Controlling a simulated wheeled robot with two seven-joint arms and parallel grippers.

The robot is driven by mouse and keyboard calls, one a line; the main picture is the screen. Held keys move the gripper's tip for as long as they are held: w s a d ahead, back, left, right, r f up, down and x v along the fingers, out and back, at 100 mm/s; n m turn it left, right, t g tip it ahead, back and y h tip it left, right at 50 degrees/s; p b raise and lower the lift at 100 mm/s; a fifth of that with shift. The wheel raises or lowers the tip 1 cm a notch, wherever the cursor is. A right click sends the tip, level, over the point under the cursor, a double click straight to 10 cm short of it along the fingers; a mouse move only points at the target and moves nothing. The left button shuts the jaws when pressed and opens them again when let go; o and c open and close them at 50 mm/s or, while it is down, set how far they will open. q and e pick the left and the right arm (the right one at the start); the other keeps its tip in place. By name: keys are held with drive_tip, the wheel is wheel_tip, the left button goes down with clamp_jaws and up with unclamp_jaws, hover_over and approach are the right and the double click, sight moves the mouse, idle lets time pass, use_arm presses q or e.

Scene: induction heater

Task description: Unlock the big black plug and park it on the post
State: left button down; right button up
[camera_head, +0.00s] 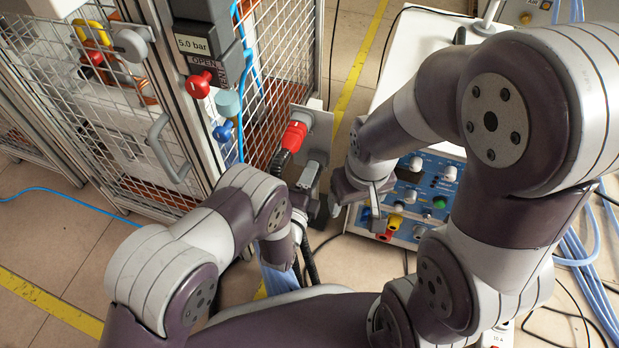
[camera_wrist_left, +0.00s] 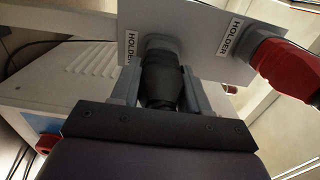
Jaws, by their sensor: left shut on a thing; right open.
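The big black plug (camera_wrist_left: 160,82) is between the two grey fingers of my left gripper (camera_wrist_left: 162,88) in the left wrist view. Its front end meets a grey round post (camera_wrist_left: 160,42) on a pale plate labelled HOLDER (camera_wrist_left: 195,30); I cannot tell how far it is seated. In the head view my left gripper (camera_head: 309,180) is at the lower edge of the holder plate (camera_head: 318,122), and the plug is mostly hidden there. My right gripper (camera_head: 357,208) is open, in front of the blue control panel (camera_head: 408,188).
A red plug (camera_head: 294,134) sits on the holder beside the black one; it also shows in the left wrist view (camera_wrist_left: 285,68). A mesh cage (camera_head: 285,45) with a red valve handle (camera_head: 199,84) stands left. Coloured sockets (camera_head: 395,221) line the panel. Cables hang around.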

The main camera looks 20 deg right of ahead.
use_arm(q)
drive_tip(key=shift+c, duration=2.4)
unclamp_jaws()
